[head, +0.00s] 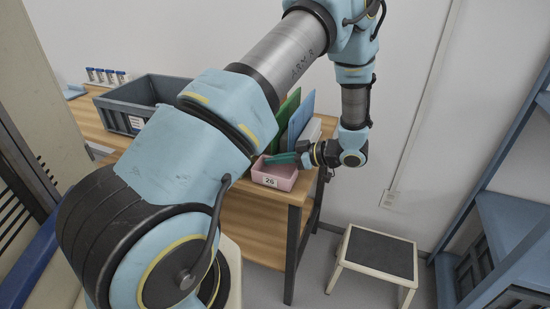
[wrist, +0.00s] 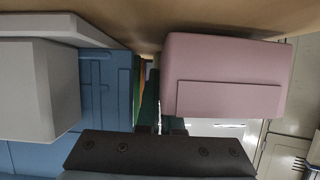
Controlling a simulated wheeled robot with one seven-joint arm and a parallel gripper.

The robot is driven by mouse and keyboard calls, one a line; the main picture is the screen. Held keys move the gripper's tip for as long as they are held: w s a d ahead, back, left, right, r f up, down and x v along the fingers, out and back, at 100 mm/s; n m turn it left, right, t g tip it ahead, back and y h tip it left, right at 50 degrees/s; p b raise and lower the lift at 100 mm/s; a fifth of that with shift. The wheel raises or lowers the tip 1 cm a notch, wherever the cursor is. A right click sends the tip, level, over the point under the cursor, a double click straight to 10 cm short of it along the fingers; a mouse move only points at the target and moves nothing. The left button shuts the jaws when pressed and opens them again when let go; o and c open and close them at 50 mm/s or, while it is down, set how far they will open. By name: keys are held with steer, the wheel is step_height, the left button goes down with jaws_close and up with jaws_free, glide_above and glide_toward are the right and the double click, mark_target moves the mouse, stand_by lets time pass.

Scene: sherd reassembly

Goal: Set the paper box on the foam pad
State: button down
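A pale grey-white box (wrist: 35,92) shows at the left of the wrist view, against a pale flat slab (wrist: 55,28); I cannot tell whether these are the paper box and the foam pad. In the head view a white block (head: 312,132) stands behind the blue panel at the table's right end, partly hidden by my arm. My gripper (head: 284,158) is low over the table's right end, at the rim of a pink box (head: 275,174) labelled 26. In the wrist view the pink box (wrist: 227,75) is right of centre. The finger gap is not clear.
Green (head: 287,118) and blue (head: 301,118) upright panels stand close behind my gripper. A grey crate (head: 150,100) and small blue-white vials (head: 107,76) are further left on the wooden table (head: 248,222). A step stool (head: 376,257) and blue shelving (head: 500,225) stand right.

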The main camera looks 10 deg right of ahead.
steer(key=shift+f, duration=0.15)
steer(key=shift+f, duration=0.15)
steer(key=c, duration=1.1)
jaws_free()
steer(key=shift+f+b, duration=0.1)
steer(key=shift+b, duration=0.35)
